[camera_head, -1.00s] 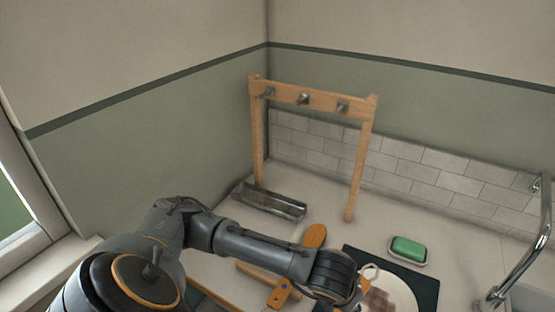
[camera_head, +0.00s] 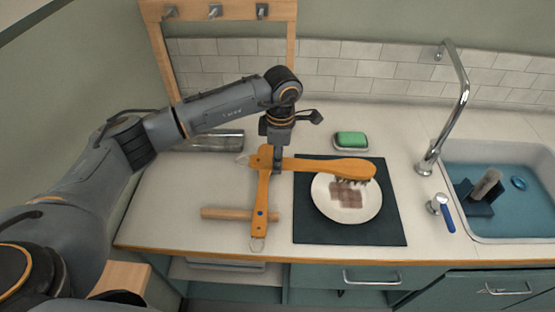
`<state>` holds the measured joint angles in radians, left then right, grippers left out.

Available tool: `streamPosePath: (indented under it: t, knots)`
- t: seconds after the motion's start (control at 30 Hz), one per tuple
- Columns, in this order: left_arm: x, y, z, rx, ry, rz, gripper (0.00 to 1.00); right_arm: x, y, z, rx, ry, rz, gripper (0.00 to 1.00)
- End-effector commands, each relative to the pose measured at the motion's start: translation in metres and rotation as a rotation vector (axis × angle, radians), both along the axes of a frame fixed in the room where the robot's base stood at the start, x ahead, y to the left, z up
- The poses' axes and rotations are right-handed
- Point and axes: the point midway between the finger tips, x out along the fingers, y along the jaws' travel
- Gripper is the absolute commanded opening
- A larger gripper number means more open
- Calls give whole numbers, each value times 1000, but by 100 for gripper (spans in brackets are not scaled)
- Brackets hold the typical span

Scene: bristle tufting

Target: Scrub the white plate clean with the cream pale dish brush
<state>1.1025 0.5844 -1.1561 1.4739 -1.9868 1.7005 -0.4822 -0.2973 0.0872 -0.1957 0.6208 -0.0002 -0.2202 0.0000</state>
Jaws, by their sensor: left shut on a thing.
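My left gripper (camera_head: 277,160) is shut on an orange-brown wooden brush (camera_head: 335,166), which lies roughly level and points right. Its dark bristles face down over the far part of the white plate (camera_head: 346,215); I cannot tell whether they touch it. A brown, patchy stain (camera_head: 346,194) covers the plate's middle. The plate lies on a dark mat (camera_head: 312,232). The held brush looks orange rather than cream. My right gripper is not in view.
An orange wooden handle (camera_head: 260,212) with a blue dot and a wooden rod (camera_head: 232,214) lie left of the mat. A green sponge (camera_head: 350,140) in a dish, a tap (camera_head: 459,92) and a water-filled sink (camera_head: 520,208) stand beyond and right. A hook rack (camera_head: 292,50) stands behind.

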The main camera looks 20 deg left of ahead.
Motion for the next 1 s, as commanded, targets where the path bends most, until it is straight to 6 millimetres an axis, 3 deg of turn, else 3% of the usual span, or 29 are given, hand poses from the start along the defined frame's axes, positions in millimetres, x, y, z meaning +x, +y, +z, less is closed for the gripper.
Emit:
streamPosePath:
  t: [0.27,0.63,1.0]
  knots:
    - [1,-1,-10,-4,-1,19,0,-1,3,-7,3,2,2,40]
    - [1,0,-45,-3,-2,17,0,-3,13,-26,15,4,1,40]
    - [1,0,-77,-2,-2,16,0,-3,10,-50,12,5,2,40]
